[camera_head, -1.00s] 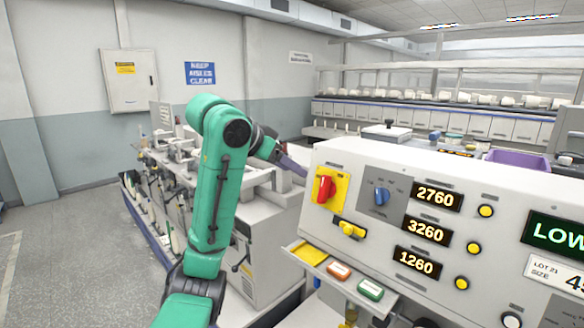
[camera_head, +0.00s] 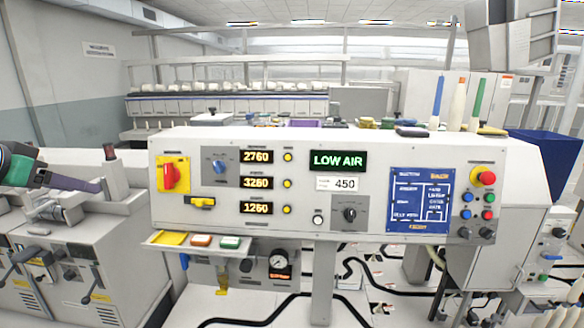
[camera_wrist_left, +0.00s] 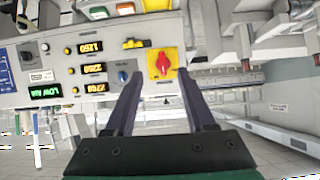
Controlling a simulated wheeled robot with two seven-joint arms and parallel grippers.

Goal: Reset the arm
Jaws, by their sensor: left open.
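My left gripper (camera_head: 98,186) shows at the left edge of the head view, with dark purple fingers just left of the control panel (camera_head: 380,150). In the left wrist view the two fingers of this gripper (camera_wrist_left: 160,75) stand apart with nothing between them. Beyond them, the red rotary switch (camera_wrist_left: 162,65) on its yellow plate appears upside down. The same red switch (camera_head: 170,175) is at the panel's left end in the head view. My left arm is mostly out of the picture. My right gripper is not in view.
A small shelf (camera_head: 198,241) with yellow, red and green pieces juts out below the panel. Grey machinery (camera_head: 60,260) stands at the left, close under my left gripper. Spools (camera_head: 478,98) stand behind the panel at the right. Black hoses run below.

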